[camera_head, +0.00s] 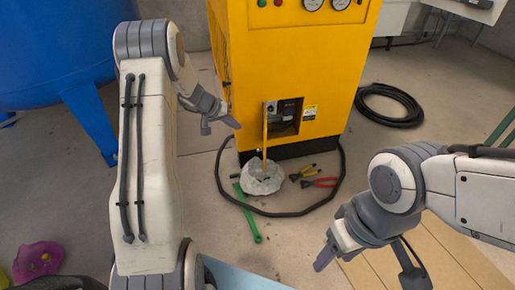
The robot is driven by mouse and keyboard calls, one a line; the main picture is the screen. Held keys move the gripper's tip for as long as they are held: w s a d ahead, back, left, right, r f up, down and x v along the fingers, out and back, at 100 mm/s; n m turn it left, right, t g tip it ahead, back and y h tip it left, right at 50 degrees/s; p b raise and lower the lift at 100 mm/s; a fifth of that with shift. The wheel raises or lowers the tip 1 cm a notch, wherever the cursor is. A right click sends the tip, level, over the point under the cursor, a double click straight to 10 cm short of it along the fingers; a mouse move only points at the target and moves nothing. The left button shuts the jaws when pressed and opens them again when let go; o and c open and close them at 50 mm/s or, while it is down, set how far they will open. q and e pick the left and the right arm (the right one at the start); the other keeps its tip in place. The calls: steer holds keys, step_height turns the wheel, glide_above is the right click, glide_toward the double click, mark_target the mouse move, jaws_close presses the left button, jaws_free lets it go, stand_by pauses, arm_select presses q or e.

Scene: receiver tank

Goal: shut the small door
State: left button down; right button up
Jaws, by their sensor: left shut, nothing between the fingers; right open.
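The small door (265,127) is a narrow yellow panel on the front of the yellow machine (290,55). It stands open, seen nearly edge-on at the left side of a dark square opening (287,117) with fittings inside. My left gripper (222,123) is shut and empty, to the left of the door and apart from it in the picture. My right gripper (369,268) is open and empty at the lower right, well away from the door.
A pale rock (262,177) lies on the floor below the door. Pliers with red handles (322,182), a black hose (300,212) and a green bar (250,222) lie nearby. A blue tank (50,50) stands at the left. A coiled black hose (408,120) lies right of the machine.

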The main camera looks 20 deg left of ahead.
arm_select(q)
steer(key=d+r+b+x, duration=0.1)
steer(key=b+x, duration=0.3)
steer(key=x, duration=0.8)
steer(key=shift+w+d, duration=0.2)
steer(key=shift+d, duration=0.4)
